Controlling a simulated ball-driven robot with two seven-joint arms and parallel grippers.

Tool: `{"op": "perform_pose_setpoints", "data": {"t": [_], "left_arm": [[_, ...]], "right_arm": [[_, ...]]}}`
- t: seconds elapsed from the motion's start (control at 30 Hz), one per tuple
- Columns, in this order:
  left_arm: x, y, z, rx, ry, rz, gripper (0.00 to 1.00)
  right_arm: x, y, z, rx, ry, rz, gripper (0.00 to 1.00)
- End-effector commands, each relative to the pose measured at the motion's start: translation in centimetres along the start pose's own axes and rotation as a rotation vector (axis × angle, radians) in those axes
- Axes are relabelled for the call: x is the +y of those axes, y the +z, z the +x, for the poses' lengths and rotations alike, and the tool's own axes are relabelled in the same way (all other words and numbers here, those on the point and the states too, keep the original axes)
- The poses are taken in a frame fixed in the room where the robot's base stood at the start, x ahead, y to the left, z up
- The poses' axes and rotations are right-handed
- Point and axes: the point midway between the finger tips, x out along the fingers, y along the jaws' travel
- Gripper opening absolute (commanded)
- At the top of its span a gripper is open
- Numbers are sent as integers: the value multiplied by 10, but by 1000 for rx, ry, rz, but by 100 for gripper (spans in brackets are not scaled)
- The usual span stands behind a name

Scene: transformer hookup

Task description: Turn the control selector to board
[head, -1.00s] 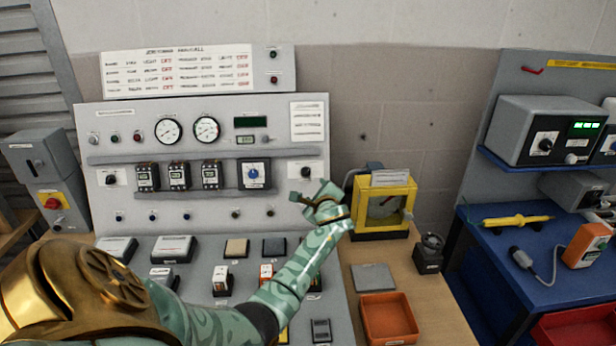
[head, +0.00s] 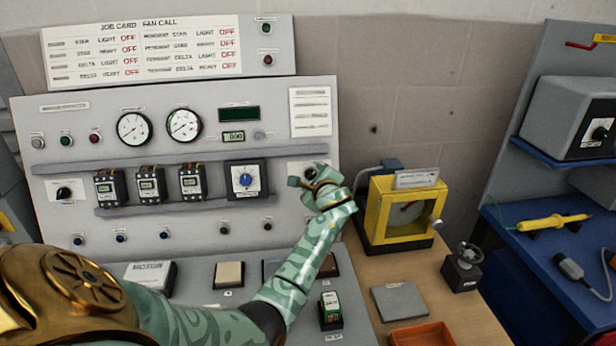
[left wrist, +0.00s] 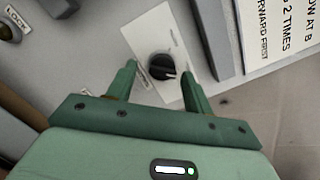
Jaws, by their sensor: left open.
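A black round selector knob (left wrist: 162,67) on a white plate shows between my finger tips in the left wrist view. Its pointer line is small, and the plate's lettering is too blurred to read. In the head view this knob (head: 310,172) is at the right end of the grey panel (head: 60,160), partly hidden by my gripper. My left gripper (head: 309,183) is open in front of the knob. In the left wrist view the open fingers (left wrist: 160,78) stand on either side of it, apart from it. I cannot tell how far they are from the panel. My right gripper is not in view.
Another black knob (head: 64,190) is at the panel's left. A blue dial (head: 246,179) sits left of my gripper. A yellow-framed device (head: 402,212) stands close to the right of my forearm. A grey ledge (left wrist: 210,35) rises beside the knob in the wrist view.

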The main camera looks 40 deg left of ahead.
Motion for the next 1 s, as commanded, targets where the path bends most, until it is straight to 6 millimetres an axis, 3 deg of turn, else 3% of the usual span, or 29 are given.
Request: {"op": "perform_pose_setpoints", "data": {"t": [0.33, 0.37, 0.5, 1.0], "left_arm": [[-1, -2, -1, 0, 0, -1, 51], [-1, -2, -1, 0, 0, -1, 46], [0, -2, -1, 0, 0, -1, 7], [-1, -1, -1, 1, 12, -99, 7]], "right_arm": [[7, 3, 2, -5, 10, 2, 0], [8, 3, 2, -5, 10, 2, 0], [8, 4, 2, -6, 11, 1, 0], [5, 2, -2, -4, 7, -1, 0]]}}
